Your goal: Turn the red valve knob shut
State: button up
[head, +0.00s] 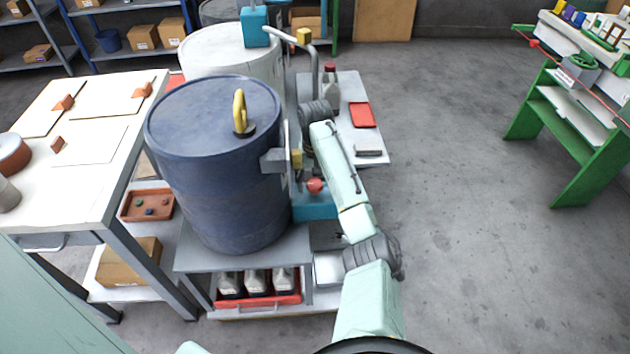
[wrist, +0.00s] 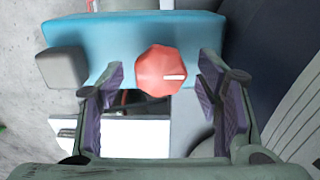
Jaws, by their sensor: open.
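The red valve knob (wrist: 162,71) is faceted, with a white mark on its face pointing right. It sits on a teal-blue valve body (wrist: 190,30) with a grey stub at the left. In the head view, the knob (head: 315,186) shows beside the blue drum, above the teal body (head: 315,208). My gripper (wrist: 162,88) is open and empty in the wrist view. One finger is on each side of the knob, with gaps on both sides; I cannot tell the depth between fingertips and knob. In the head view I cannot make out the fingers.
A large blue drum (head: 212,165) stands on a grey stand left of my arm, with a yellow handle (head: 240,112) on its lid. A white worktable (head: 85,185) is at the left. A green bench (head: 570,120) stands far right. The floor between is clear.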

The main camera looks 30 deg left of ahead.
aim_at(314, 183)
notch_tip(314, 183, up, 12)
dwell(0.6)
jog(key=shift+a, duration=0.1)
